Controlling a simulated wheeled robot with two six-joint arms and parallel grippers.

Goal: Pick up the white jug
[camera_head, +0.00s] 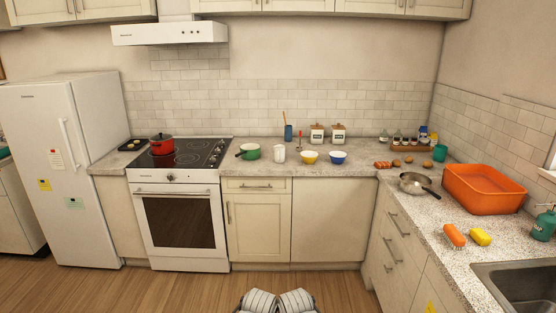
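A small white vessel, which looks like the white jug (279,153), stands upright on the back counter. It is between the green pot (249,151) on its left and the yellow bowl (309,157) on its right, apart from both. Which way its handle points is too small to tell. Two white ribbed parts of my own arms show at the bottom centre edge, well short of the counter. No gripper fingers show, and nothing of mine is near the jug.
A stove (178,155) with a red pot (162,144) is left of the jug. A blue bowl (338,157) and two canisters (317,134) are to its right and behind. An orange basin (483,188) and a sink (525,287) are on the right counter. The floor ahead is clear.

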